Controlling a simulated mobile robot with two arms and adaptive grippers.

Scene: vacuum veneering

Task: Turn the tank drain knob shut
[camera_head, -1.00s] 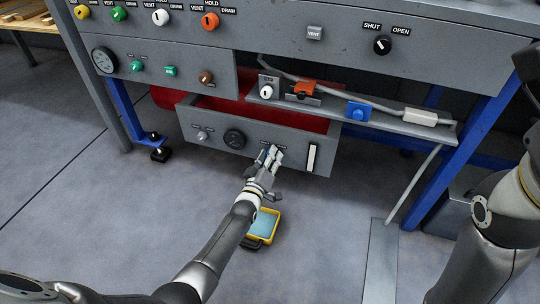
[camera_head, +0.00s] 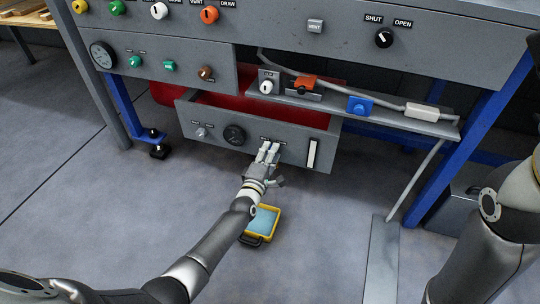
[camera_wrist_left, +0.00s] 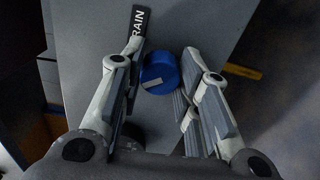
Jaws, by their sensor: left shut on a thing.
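The tank drain knob (camera_wrist_left: 159,73) is a round blue knob with a white mark, on a grey panel face in the left wrist view. A dark label ending in "RAIN" (camera_wrist_left: 138,22) sits beside it. My left gripper (camera_wrist_left: 160,88) has one finger on each side of the knob and is shut on it. In the head view my left gripper (camera_head: 267,154) is at the front of the low grey tank panel (camera_head: 295,150), and its fingers hide the knob. My right gripper is out of view.
A shelf (camera_head: 388,117) with a blue block (camera_head: 360,106) is above. A yellow-edged case (camera_head: 262,223) lies on the floor below.

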